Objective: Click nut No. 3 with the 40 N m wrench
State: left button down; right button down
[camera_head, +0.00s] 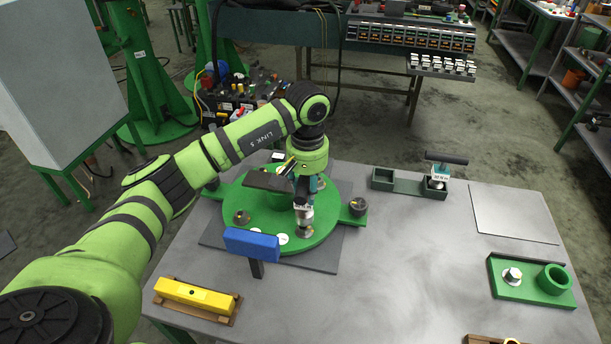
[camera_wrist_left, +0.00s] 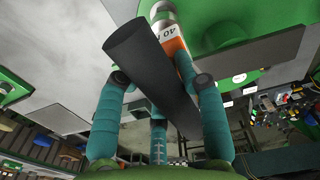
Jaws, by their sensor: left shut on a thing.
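My left gripper (camera_head: 306,187) is shut on the 40 N m wrench, over the green disc-shaped part (camera_head: 270,205). In the left wrist view, the wrench's black handle (camera_wrist_left: 150,68) lies across between my teal fingers, with an orange "40" label (camera_wrist_left: 173,46) beside it. The wrench's silver socket (camera_head: 303,215) points down at the disc's front right, over a nut (camera_head: 304,232); I cannot tell whether it is fully seated. Another nut (camera_head: 241,217) sits at the disc's left. Nut numbers are not readable. My right gripper is not in view.
A second wrench (camera_head: 440,172) stands in a green holder (camera_head: 408,185) at the back. A blue-headed tool (camera_head: 252,243) is at the disc's front edge. A yellow bar (camera_head: 195,295) lies front left, a green tray (camera_head: 520,290) right. The table's middle right is clear.

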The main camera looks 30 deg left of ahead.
pick_arm(q)
jog(key=shift+d+r+n+p, duration=0.15)
jog(key=shift+r+n+p, duration=0.2)
jog(key=shift+n+p, duration=0.45)
jog(key=shift+f+n+b, duration=0.35)
jog(key=shift+n+b, duration=0.15)
jog(key=shift+n, duration=0.4)
jog(key=n, duration=0.2)
jog(key=n+b, duration=0.1)
jog(key=n, duration=0.1)
jog(key=shift+w+f, duration=0.2)
jog(key=shift+w, duration=0.05)
jog(key=n, duration=0.3)
jog(key=shift+w+a+f, duration=0.1)
jog(key=shift+w+a, duration=0.05)
jog(key=shift+a, duration=0.05)
jog(key=n, duration=0.4)
jog(key=shift+w+a+f+n, duration=0.1)
jog(key=shift+n, duration=0.3)
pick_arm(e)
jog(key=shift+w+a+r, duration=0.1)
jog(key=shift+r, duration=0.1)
pick_arm(q)
jog(key=shift+b, duration=0.35)
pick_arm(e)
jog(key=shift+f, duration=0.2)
pick_arm(q)
jog(key=shift+f, duration=0.25)
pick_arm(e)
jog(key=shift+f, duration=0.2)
